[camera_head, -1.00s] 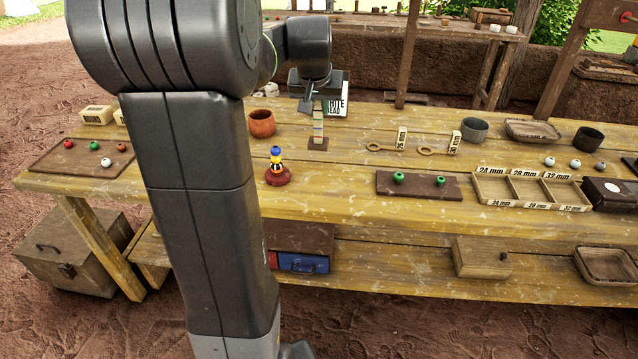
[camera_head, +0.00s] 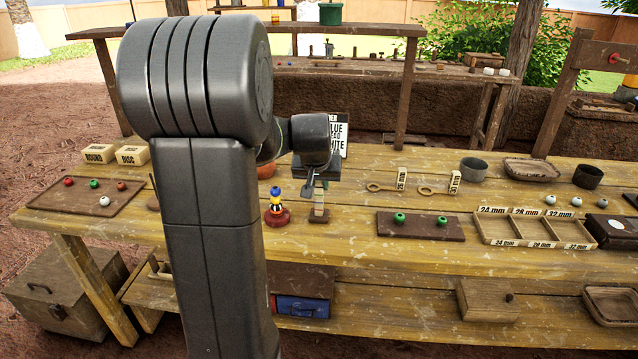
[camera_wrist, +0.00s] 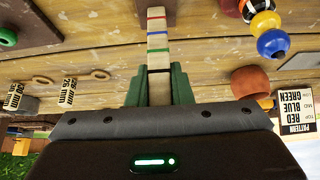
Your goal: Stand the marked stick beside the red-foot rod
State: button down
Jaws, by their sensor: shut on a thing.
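The marked stick (camera_wrist: 157,42) is pale wood with red, blue, green and black bands. My gripper (camera_wrist: 158,75) is shut on it, with green fingers on either side. The two are apart, about level in depth. In the wrist view the rod (camera_wrist: 263,20) is at upper right.
A board with green beads (camera_head: 420,226) lies to the right, past bare tabletop (camera_head: 350,225). A clay bowl (camera_wrist: 250,80) and a pattern card (camera_wrist: 297,105) are behind. Two ring gauges (camera_head: 385,187) lie at back right. A bead board (camera_head: 88,195) is at left.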

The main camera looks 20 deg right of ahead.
jog(key=shift+f, duration=0.2)
jog(key=c, duration=1.3)
grip_release()
jog(key=shift+r, duration=0.1)
jog(key=p+v, duration=0.1)
jog(key=v, duration=1.1)
jog(key=shift+r, duration=0.1)
